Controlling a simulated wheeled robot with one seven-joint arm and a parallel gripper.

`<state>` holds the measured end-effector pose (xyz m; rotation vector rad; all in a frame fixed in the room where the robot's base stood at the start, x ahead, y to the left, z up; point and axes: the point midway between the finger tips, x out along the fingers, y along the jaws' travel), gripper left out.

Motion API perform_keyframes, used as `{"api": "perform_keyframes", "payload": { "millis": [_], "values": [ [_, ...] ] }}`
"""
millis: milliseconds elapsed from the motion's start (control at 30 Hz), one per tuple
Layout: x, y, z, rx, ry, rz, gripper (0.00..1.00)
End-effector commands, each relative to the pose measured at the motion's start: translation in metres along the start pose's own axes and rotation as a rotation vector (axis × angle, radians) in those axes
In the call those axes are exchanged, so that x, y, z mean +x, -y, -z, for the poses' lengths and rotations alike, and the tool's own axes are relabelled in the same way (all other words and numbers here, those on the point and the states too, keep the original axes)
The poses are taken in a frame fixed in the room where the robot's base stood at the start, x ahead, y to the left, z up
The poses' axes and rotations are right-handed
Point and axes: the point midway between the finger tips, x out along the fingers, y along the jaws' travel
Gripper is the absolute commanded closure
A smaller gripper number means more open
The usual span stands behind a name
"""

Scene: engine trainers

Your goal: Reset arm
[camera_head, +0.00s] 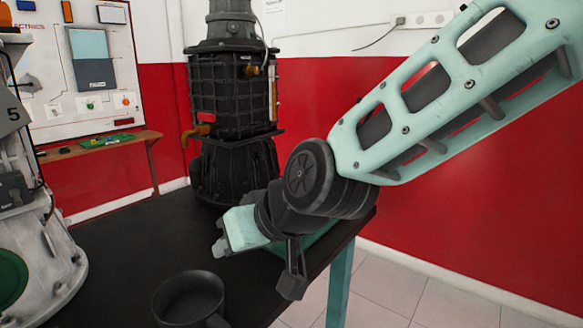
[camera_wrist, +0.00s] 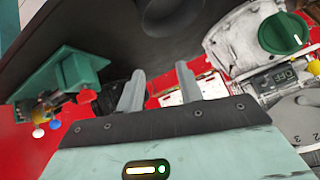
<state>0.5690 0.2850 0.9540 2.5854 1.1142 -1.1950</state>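My arm comes in from the upper right in the head view. My gripper (camera_head: 219,234) hangs over the right part of the black table, pointing left. In the wrist view my gripper (camera_wrist: 159,90) shows two grey fingers standing apart, with nothing between them. A dark round cup or pot (camera_head: 188,298) stands on the table in front of the gripper, apart from it.
The black table (camera_head: 120,245) is bare around its middle. A tall black engine unit (camera_head: 232,110) stands behind my gripper. A white machine (camera_head: 30,200) with a green round cap (camera_wrist: 283,33) stands at the left. A red and white wall closes the back.

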Motion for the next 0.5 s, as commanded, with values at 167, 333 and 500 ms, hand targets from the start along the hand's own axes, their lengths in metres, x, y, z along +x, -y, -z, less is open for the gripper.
{"api": "perform_keyframes", "payload": {
  "millis": [167, 333, 500],
  "values": [
    [-0.059, -0.021, -0.107, -0.03, 0.321, -0.036, 0.64],
    [-0.105, -0.041, -0.177, -0.032, 0.538, -0.099, 0.64],
    [-0.149, -0.059, -0.232, -0.023, 0.711, -0.173, 0.64]
  ]
}}
